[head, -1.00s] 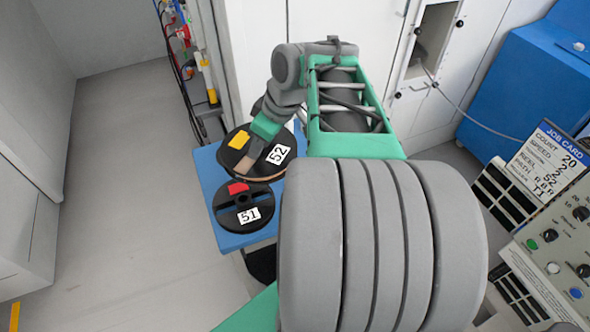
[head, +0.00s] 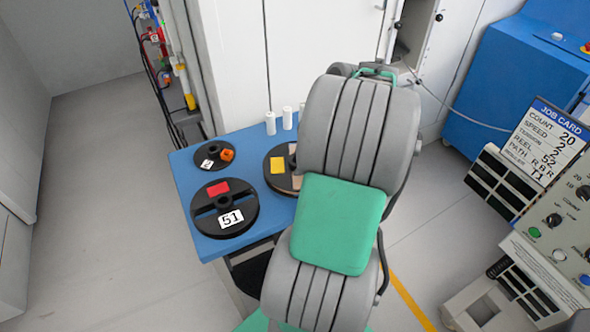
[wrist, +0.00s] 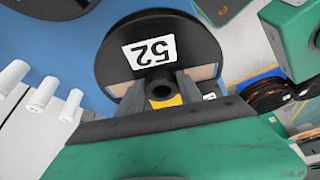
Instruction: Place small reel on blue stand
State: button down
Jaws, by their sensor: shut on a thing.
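Reel 52 (wrist: 181,30), a black disc with a white label, is in my gripper (wrist: 163,86) in the wrist view, its hub between the fingers. In the head view reel 52 (head: 278,166) shows a yellow tag at the back right of the blue stand (head: 190,180), partly hidden by my arm, which also hides my gripper there. I cannot tell whether it touches the top. A smaller black reel (head: 206,151) with an orange tag lies at the stand's back left. Reel 51 (head: 225,205), with a red tag, lies in front of it.
White cylinders (head: 270,123) stand along the back edge of the stand. A white cabinet wall (head: 228,60) rises behind it. A job card (head: 545,135) naming reel 52 and a control panel (head: 555,240) are at the right. Floor at the left is clear.

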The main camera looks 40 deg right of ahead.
jog(key=shift+w+d+f, duration=0.15)
jog(key=shift+w+f, duration=0.7)
jog(key=shift+f, duration=0.1)
jog(key=shift+w+f, duration=0.15)
jog(key=shift+f, duration=0.95)
jog(key=shift+w+f, duration=0.15)
jog(key=shift+f, duration=0.9)
jog(key=c, duration=0.8)
grip_release()
jog(key=shift+r, duration=0.1)
